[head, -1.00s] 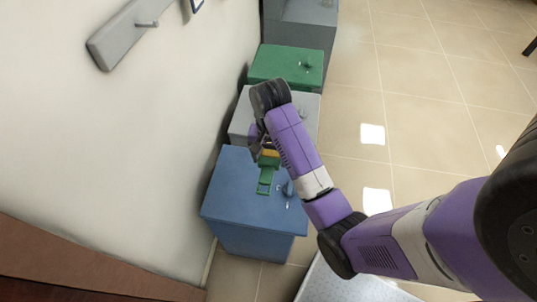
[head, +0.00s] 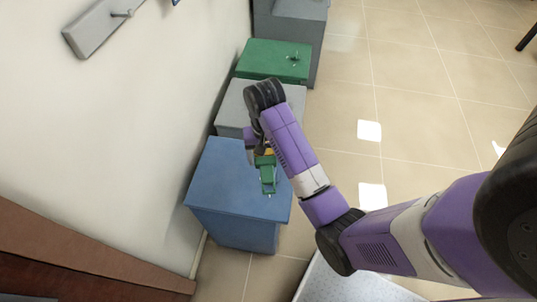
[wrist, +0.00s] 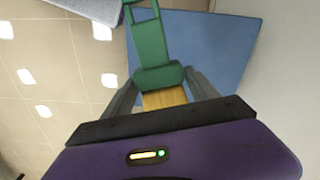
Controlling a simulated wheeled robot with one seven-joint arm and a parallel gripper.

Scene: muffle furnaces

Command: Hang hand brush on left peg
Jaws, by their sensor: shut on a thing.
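The hand brush (head: 266,174) has a green body and handle with a loop end and a tan-yellow bristle part. My gripper (head: 262,153) is shut on it and holds it over the blue furnace, handle toward the bottom of the head view. In the wrist view, the brush (wrist: 150,42) sits between the grey fingers of my gripper (wrist: 162,88), its handle pointing away from the wrist. A grey board (head: 92,30) on the wall at upper left carries a peg (head: 122,13), far from the brush. Other pegs are not clearly visible.
A blue furnace (head: 218,205), a grey one (head: 238,105) and a green-topped one (head: 270,60) stand in a row along the wall (head: 130,130). A brown wooden surface (head: 80,255) is at lower left. Tiled floor (head: 420,110) lies open on the right.

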